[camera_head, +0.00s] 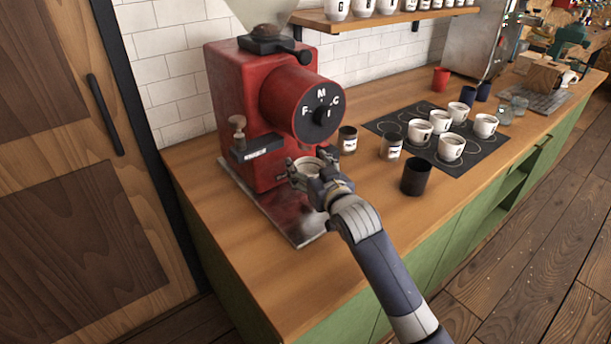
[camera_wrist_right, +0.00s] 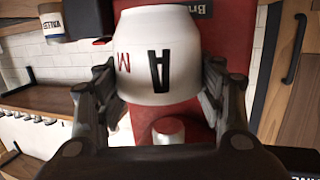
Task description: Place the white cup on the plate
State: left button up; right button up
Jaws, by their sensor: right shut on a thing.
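My right gripper (camera_head: 309,178) is shut on a white cup (camera_head: 306,165) in front of the red grinder (camera_head: 243,95). In the right wrist view, the cup (camera_wrist_right: 178,40) sits between the two fingers, with black and red letters on its side. The cup is over a flat metal plate (camera_head: 308,238) at the grinder's foot; I cannot tell the gap between them. The gripper and forearm hide part of the plate. My left gripper is not in view.
A dark mat (camera_head: 425,158) with ring marks holds several white cups. The counter's front left (camera_head: 262,283) is clear. A shelf (camera_head: 385,17) with cups hangs above.

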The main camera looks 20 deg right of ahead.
aim_at(301, 170)
jog(key=shift+w+a, duration=0.3)
jog(key=shift+w, duration=0.05)
jog(key=shift+a+f, duration=0.1)
jog(key=shift+f, duration=0.2)
notch_tip(301, 170, down, 2)
jog(key=shift+f, duration=0.5)
jog(key=shift+f, duration=0.1)
jog(key=o, duration=1.2)
